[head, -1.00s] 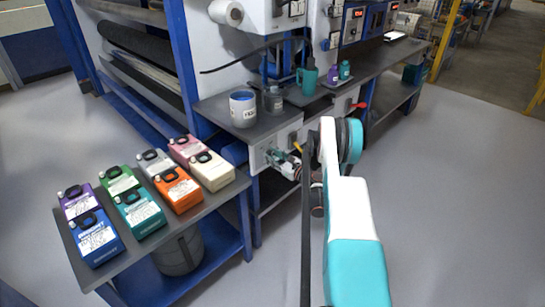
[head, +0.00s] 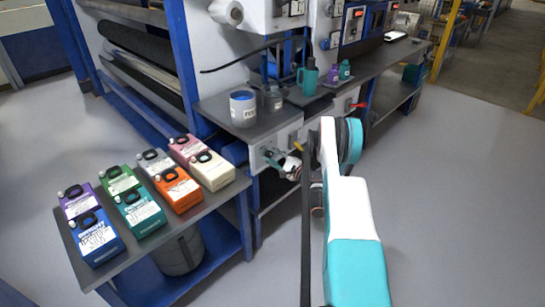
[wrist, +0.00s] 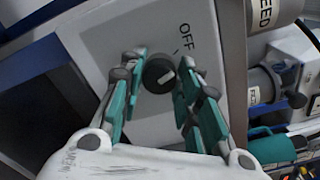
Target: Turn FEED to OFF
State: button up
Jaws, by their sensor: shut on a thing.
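A round black knob (wrist: 158,73) with a short white mark sits on a pale panel (wrist: 120,35) in the wrist view. The word OFF is printed on the panel to the upper right of the knob, with a small tick between. The white mark does not line up clearly with that tick. My gripper (wrist: 164,66) has its teal fingers on both sides of the knob and is shut on it. In the head view my gripper (head: 270,157) is at the front face of the bench box (head: 258,158); the knob is hidden there.
A cup (head: 243,112) and a small grey bottle (head: 273,101) stand on the bench above my gripper. A red lever (head: 359,105) sticks out to the right. Several coloured boxes stand on a low table (head: 155,235) at left. Floor at right is clear.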

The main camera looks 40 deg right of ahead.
jog(key=shift+n, duration=1.1)
jog(key=o, duration=1.1)
jog(key=shift+c, duration=0.2)
